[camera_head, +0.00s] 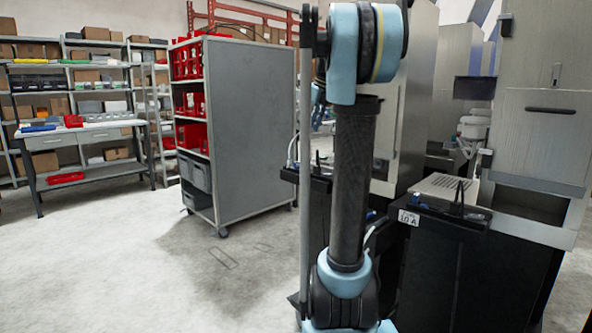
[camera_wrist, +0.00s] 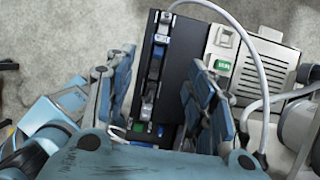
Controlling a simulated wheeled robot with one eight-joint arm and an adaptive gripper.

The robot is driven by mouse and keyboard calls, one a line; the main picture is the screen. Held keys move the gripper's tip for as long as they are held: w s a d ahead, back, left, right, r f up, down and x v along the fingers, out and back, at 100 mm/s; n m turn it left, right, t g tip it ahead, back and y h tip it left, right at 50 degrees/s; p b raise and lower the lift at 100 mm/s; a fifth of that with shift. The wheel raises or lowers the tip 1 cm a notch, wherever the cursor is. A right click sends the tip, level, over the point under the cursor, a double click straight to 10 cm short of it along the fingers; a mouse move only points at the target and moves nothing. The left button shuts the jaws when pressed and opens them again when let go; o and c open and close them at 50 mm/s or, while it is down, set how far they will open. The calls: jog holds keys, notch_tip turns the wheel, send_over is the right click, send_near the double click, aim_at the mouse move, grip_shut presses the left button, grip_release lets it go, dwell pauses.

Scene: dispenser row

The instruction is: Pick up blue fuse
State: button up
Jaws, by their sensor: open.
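In the wrist view my gripper (camera_wrist: 160,68) is open, with one blue-grey finger on each side of a narrow black strip and nothing held between them. Small fuse-like parts sit in a line along this strip. A blue part (camera_wrist: 161,39), which may be the blue fuse, is near the strip's top end, beyond the fingertips. Smaller blue and green bits show lower down, near the gripper's palm. I cannot tell which blue piece is the fuse. In the head view my arm stands in front and hides most of the area around the gripper.
A light grey vented box (camera_wrist: 268,68) with a green label and a pale cable lies right of the strip. In the head view, black cabinets (camera_head: 432,270) stand at right, one labelled 10 A. A grey shelf cart (camera_head: 250,130) with red bins stands left; the floor before it is clear.

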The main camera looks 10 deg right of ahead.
send_near(298, 162)
jog(key=shift+w+a+f, duration=0.2)
jog(key=shift+a+f, duration=0.1)
jog(key=shift+f, duration=0.2)
jog(key=shift+w+a+f, duration=0.25)
jog(key=shift+f, duration=0.3)
jog(key=shift+d+x, duration=0.2)
jog(key=shift+x, duration=3.05)
jog(key=c, duration=0.8)
